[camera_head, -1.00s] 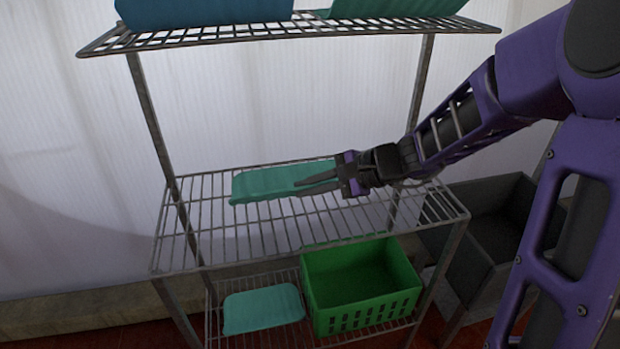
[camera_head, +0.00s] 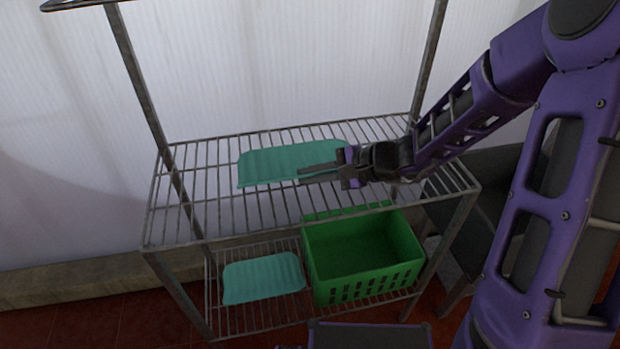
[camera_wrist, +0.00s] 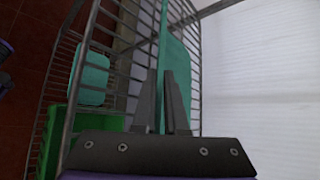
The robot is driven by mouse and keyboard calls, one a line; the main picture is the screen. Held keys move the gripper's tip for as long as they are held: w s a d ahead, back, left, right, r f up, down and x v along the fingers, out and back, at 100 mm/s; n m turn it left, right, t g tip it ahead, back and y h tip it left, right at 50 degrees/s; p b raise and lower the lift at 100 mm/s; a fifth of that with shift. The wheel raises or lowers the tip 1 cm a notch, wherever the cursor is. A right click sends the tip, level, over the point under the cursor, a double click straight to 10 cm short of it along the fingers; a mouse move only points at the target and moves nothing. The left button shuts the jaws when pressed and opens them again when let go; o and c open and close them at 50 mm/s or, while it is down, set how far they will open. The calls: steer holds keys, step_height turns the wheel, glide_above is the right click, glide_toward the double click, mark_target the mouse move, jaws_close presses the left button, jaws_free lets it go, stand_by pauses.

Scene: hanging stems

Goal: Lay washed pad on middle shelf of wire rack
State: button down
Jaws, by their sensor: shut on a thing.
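A teal ribbed pad (camera_head: 285,164) is at the middle shelf of the wire rack, over its rear half; it also shows in the wrist view (camera_wrist: 176,55). My gripper (camera_head: 312,173) is shut on the pad's right end, its fingers pointing left. In the wrist view the two fingers (camera_wrist: 163,100) lie on either side of the pad's edge. The pad is close to the middle shelf (camera_head: 250,217), but I cannot tell whether it touches the wires along its whole length. The part of the pad behind the fingers is hidden.
A second teal pad (camera_head: 263,277) lies on the bottom shelf, beside a green basket (camera_head: 365,258). A grey bin (camera_head: 480,195) stands right of the rack. The upper shelf's edge (camera_head: 75,4) shows at top left. The middle shelf's front and left are bare.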

steer(key=shift+f, duration=0.4)
steer(key=c, duration=1)
jaws_free()
steer(key=shift+o, duration=0.2)
steer(key=p+v, duration=0.1)
steer(key=v, duration=1.1)
steer(key=shift+w+r, duration=0.1)
